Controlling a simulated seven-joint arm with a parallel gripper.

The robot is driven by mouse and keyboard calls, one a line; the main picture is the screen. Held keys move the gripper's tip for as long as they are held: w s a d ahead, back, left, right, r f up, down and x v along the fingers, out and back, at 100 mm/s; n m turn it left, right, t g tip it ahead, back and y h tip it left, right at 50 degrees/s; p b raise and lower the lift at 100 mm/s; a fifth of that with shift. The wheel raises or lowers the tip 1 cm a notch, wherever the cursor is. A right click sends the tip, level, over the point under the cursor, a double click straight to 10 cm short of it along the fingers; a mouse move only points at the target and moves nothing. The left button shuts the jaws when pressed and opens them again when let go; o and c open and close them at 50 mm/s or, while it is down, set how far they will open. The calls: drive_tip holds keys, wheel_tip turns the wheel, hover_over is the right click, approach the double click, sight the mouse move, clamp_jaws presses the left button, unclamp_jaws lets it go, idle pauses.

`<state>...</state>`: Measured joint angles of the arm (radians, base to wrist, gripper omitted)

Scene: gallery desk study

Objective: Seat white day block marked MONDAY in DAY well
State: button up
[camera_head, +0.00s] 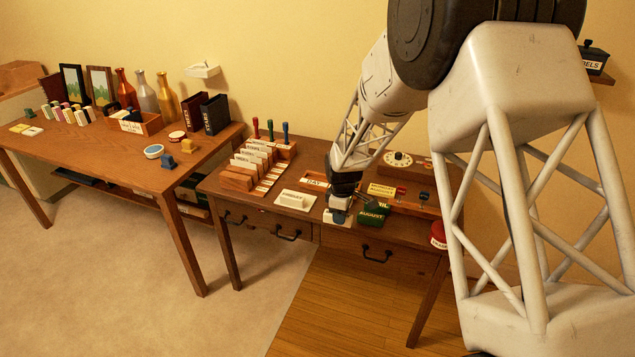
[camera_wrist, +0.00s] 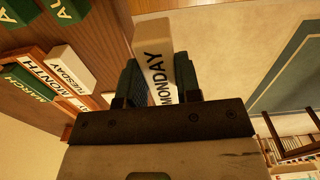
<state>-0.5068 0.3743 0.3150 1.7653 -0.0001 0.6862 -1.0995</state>
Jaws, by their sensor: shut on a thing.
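My gripper (camera_head: 339,214) is low over the front of the right desk. In the wrist view my gripper (camera_wrist: 158,80) is shut on the white day block (camera_wrist: 154,50), with one dark teal finger on each side. The word MONDAY reads along its face. A tray labelled DAY (camera_head: 313,182) lies on the desk behind and left of my gripper in the head view. The inside of its well is too small to make out. The block is held away from that tray.
Green blocks, one marked AUGUST (camera_head: 371,217), lie close right of my gripper. A white TUESDAY block (camera_wrist: 70,68) and a MONTH label (camera_wrist: 38,78) show in the wrist view. A card rack (camera_head: 238,178) and a dial (camera_head: 398,159) stand farther off.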

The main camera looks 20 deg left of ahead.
drive_tip(key=w+a, duration=0.3)
drive_tip(key=w, duration=0.1)
drive_tip(key=w+a, duration=0.2)
drive_tip(key=w, duration=0.2)
drive_tip(key=w+a, duration=0.3)
drive_tip(key=shift+w+a+r, duration=0.1)
drive_tip(key=shift+w+a, duration=0.2)
drive_tip(key=shift+w, duration=0.1)
drive_tip(key=shift+w+a+f, duration=0.25)
drive_tip(key=shift+w+a, duration=1.05)
drive_tip(key=shift+w, duration=1)
drive_tip(key=shift+w+a+f, duration=0.2)
drive_tip(key=shift+w+a, duration=1.1)
drive_tip(key=shift+w, duration=1.05)
drive_tip(key=shift+w+a+f, duration=0.25)
drive_tip(key=shift+w+a, duration=1.05)
drive_tip(key=shift+w, duration=1)
drive_tip(key=shift+f, duration=0.1)
drive_tip(key=shift+f, duration=1.7)
drive_tip(key=shift+f, duration=0.15)
